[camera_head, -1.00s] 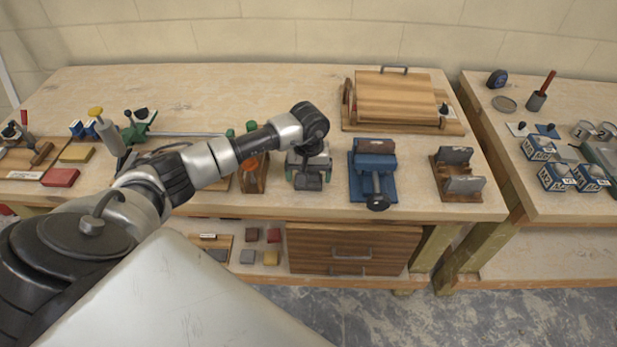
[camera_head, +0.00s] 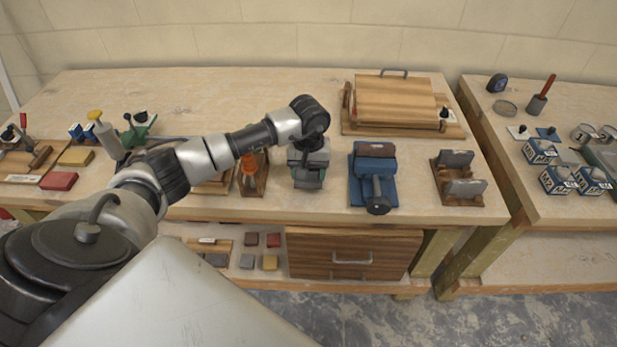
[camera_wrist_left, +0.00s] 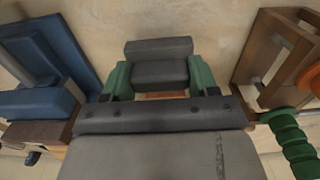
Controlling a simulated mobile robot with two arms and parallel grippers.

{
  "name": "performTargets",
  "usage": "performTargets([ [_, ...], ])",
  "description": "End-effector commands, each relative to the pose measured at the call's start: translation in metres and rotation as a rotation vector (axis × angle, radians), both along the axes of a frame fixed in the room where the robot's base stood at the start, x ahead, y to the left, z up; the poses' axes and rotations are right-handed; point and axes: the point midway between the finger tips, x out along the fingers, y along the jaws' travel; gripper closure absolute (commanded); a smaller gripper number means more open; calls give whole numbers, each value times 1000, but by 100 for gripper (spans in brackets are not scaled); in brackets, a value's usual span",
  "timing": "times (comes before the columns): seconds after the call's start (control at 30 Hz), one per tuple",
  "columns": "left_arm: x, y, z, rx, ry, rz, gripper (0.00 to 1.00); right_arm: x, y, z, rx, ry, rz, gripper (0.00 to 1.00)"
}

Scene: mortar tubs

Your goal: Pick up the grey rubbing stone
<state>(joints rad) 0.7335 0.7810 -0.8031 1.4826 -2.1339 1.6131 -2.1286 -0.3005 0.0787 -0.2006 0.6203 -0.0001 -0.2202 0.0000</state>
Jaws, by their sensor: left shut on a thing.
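My left gripper (camera_head: 308,170) points down at the middle of the near bench, between the blue vise and an upright wooden holder. In the left wrist view its green fingers (camera_wrist_left: 160,82) stand on both sides of a dark grey block, the grey rubbing stone (camera_wrist_left: 159,49). The gripper is shut on this stone. In the head view the stone (camera_head: 307,181) shows just below the hand. The hand hides part of it, and I cannot tell whether it clears the surface. My right gripper is not in view.
The blue vise (camera_head: 361,182) stands close on the right, and the wooden holder (camera_head: 262,181) with an orange item close on the left. Further right is a brown cradle (camera_head: 458,193). A wooden board (camera_head: 395,100) lies behind. The bench's back left is clear.

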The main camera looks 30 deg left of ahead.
Motion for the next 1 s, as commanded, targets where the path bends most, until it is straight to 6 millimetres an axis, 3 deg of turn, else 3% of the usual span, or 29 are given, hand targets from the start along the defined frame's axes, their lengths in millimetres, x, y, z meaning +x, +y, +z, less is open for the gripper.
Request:
performTargets([
  [0.07,2,1,15,2,-8,-1,69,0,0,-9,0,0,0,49],
  [0.4,-17,-72,60,-2,-7,-6,69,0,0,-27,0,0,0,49],
  [0.6,-25,-101,79,-2,-4,-2,69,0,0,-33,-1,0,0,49],
  [1.0,-28,-113,88,0,-1,1,69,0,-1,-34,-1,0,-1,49],
])
